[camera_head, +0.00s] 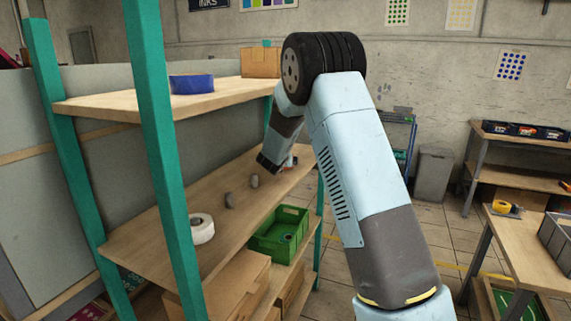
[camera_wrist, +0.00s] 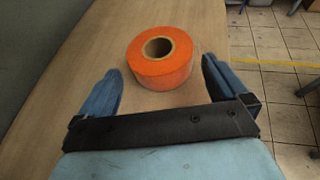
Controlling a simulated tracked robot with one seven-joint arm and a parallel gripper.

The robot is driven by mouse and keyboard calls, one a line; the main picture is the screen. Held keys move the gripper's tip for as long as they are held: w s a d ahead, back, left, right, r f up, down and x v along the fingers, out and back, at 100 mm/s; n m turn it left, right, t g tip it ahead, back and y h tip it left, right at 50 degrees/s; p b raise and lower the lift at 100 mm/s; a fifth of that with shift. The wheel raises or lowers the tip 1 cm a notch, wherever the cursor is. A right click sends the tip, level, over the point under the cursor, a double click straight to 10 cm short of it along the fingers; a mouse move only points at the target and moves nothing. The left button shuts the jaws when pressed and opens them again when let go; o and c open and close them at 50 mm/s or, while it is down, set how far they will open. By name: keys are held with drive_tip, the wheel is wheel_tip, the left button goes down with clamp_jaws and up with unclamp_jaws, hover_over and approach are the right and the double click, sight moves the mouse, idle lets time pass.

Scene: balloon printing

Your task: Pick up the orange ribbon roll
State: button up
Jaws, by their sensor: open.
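The orange ribbon roll (camera_wrist: 160,68) lies flat on the wooden shelf in the wrist view, its round hole facing up. My gripper (camera_wrist: 160,82) is open, with one blue finger to the left of the roll and one to the right. The roll sits at and just beyond the fingertips, and neither finger appears to touch it. In the head view my gripper (camera_head: 287,164) reaches over the far end of the middle shelf (camera_head: 165,242). The arm and gripper hide most of the roll there.
A white roll (camera_head: 202,228) and small grey pieces (camera_head: 254,181) are on the same shelf. A green crate (camera_head: 281,233) is below. Teal posts (camera_head: 168,150) stand at the front.

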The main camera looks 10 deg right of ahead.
drive_tip(key=shift+x, duration=3.35)
drive_tip(key=shift+r, duration=0.1)
drive_tip(key=shift+c, duration=0.2)
drive_tip(key=c, duration=0.8)
drive_tip(key=shift+o, duration=0.2)
drive_tip(key=shift+r, duration=0.1)
